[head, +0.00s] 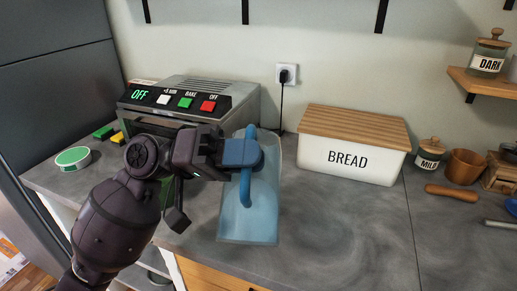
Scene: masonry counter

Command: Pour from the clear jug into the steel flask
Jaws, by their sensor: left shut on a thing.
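The clear jug (264,205) is in the middle of the head view, pale blue and see-through with a blue handle. My left gripper (243,153) is shut on the jug's handle, on its left side. The jug looks close to upright, over the front part of the counter. I cannot tell whether its base touches the counter or hangs just above it. How much is inside it is unclear. I see no steel flask in this view. My right gripper is not in view.
A toaster oven (190,98) stands behind my left arm. A white bread box (352,150) with a wooden lid stands behind the jug to the right. A milk jar (429,156), a wooden cup (463,166) and a wooden roller (452,192) are farther right. The front right counter is mostly clear.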

